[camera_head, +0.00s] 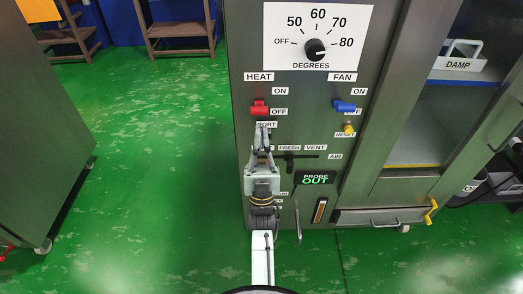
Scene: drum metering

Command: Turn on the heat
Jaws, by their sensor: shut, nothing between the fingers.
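The red HEAT switch (260,107) is on the grey panel (300,85), under the HEAT label. Its lever is beside the OFF label and below the ON label. My gripper (262,128) is shut and empty, just below the red switch and in front of the panel. Whether its fingertips touch the switch or panel cannot be told. My gripper and arm hide part of the labels below the switch.
The blue FAN switch (344,106) and a yellow RESET button (348,128) are to the right. The temperature dial (315,50) points near 80. Green floor lies open at left.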

